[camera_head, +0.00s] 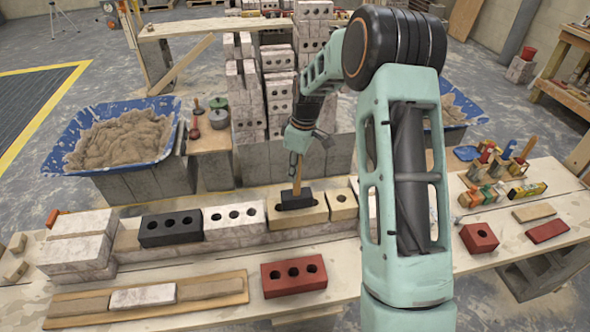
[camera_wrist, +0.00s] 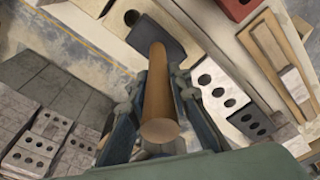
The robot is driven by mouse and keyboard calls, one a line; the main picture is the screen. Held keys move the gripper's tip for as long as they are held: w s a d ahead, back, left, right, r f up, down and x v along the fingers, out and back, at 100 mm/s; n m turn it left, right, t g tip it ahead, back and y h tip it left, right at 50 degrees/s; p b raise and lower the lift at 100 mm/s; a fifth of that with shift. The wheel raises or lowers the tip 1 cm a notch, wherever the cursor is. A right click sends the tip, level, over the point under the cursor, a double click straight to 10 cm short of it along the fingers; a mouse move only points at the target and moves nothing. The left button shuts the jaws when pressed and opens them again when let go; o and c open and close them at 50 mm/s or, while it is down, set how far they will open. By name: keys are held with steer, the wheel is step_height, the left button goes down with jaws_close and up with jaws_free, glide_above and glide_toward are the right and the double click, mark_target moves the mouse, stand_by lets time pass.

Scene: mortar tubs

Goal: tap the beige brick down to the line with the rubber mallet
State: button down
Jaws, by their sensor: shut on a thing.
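My gripper (camera_head: 297,146) is shut on the wooden handle of the rubber mallet (camera_head: 296,177), which hangs head down. The mallet's black head (camera_head: 295,200) is over the beige brick (camera_head: 270,213) in the wall course and hides much of its top. I cannot tell whether head and brick touch. In the wrist view the mallet handle (camera_wrist: 157,95) runs between the fingers of my gripper (camera_wrist: 155,88), and the black head (camera_wrist: 163,38) lies beyond. No level line can be made out for certain.
Left of the beige brick are a white brick (camera_head: 234,218) and a black brick (camera_head: 170,229). A smaller beige block (camera_head: 342,204) stands at its right. A red brick (camera_head: 293,276) lies in front. A blue sand tub (camera_head: 75,160) and stacked bricks (camera_head: 278,90) stand behind.

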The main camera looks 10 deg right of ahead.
steer(key=shift+r, duration=1.45)
